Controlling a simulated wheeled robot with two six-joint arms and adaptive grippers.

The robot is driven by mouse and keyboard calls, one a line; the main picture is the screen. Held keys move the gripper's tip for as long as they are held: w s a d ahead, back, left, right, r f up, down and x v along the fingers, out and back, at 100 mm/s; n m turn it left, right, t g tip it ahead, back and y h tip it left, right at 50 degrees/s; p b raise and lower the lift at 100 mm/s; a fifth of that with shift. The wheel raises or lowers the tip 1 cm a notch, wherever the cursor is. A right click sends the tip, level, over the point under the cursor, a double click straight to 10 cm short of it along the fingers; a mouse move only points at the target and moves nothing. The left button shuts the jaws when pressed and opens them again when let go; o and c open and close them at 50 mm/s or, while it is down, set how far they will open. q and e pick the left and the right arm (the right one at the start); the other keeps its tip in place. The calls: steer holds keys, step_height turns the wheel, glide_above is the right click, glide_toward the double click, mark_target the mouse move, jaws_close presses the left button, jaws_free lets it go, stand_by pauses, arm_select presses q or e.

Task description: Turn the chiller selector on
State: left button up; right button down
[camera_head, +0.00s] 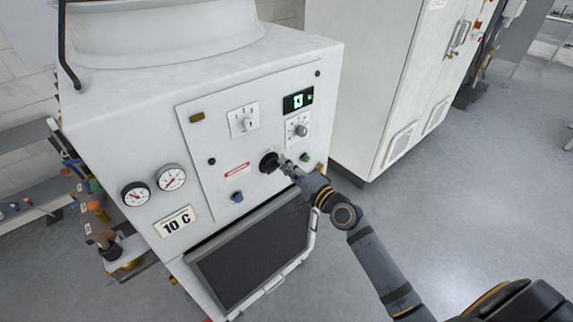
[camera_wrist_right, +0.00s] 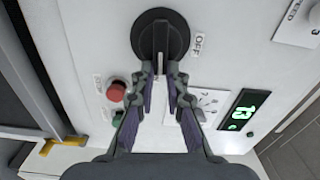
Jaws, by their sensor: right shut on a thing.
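The chiller selector is a round black rotary knob (camera_head: 268,162) on the white front panel of the machine. In the right wrist view the knob (camera_wrist_right: 160,30) has a raised grip bar with a white pointer line, and an "OFF" label (camera_wrist_right: 198,43) stands beside it. My right gripper (camera_head: 282,164) is at the knob. In the right wrist view the fingertips of my right gripper (camera_wrist_right: 161,78) are closed on the pointer end of the grip bar. The fingertips cover part of the bar. My left gripper is not in view.
A green-lit display (camera_head: 298,101), a smaller dial (camera_head: 298,128) and two gauges share the machine front. In the wrist view a red button (camera_wrist_right: 116,91) and a green button (camera_wrist_right: 119,118) sit close to the fingers. A white cabinet (camera_head: 375,80) stands to the right.

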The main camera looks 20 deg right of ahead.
steer(key=shift+f+m, duration=0.1)
steer(key=shift+m, duration=0.4)
steer(key=c, duration=1.4)
jaws_free()
steer(key=shift+o, duration=0.2)
steer(key=v, duration=1.2)
